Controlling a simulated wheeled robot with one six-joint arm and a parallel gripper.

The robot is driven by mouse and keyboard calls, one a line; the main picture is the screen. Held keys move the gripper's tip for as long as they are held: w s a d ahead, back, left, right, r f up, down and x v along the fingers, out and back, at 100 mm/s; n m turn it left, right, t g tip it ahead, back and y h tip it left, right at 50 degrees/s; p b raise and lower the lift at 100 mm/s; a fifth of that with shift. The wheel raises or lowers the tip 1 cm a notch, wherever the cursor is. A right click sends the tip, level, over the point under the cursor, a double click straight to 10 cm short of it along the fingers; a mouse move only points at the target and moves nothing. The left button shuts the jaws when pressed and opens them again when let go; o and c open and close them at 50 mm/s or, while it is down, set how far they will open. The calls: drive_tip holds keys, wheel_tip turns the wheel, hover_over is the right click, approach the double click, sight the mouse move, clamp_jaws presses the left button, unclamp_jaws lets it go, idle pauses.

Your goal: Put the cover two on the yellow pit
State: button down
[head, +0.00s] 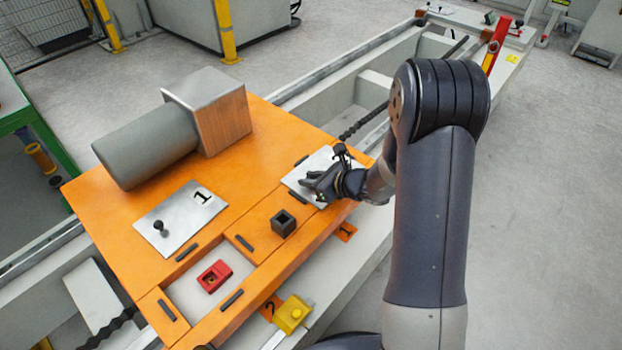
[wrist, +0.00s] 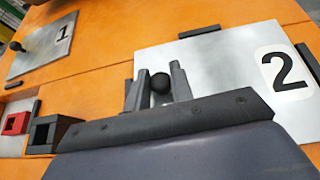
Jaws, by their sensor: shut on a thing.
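Cover two (wrist: 225,75) is a flat grey metal plate with a black "2" on a white label and a black ball knob (wrist: 160,83). In the head view the cover (head: 306,171) lies at the right side of the orange platform, partly hidden by my gripper. My gripper (head: 322,186) is shut on the knob; its two fingers (wrist: 158,88) stand on either side of it. I cannot tell whether the plate is clear of the surface. An open recess (head: 184,292) at the platform's front holds a red block (head: 214,276). I see no pit with clearly yellow walls.
Cover one (head: 180,217) lies flat on the orange platform (head: 100,215), its knob upright. A black hollow block (head: 284,223) stands between recess and cover two. A large grey cylinder with a square head (head: 150,147) lies behind. A yellow block (head: 291,314) sits below the front edge.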

drive_tip(key=c, duration=1.2)
unclamp_jaws()
drive_tip(key=shift+c, duration=0.2)
drive_tip(key=shift+r, duration=0.1)
drive_tip(key=shift+r+p, duration=0.2)
drive_tip(key=shift+p, duration=0.2)
drive_tip(key=p+v, duration=0.1)
drive_tip(key=v, duration=1.1)
drive_tip(key=shift+d+f, duration=0.1)
drive_tip(key=shift+f, duration=0.1)
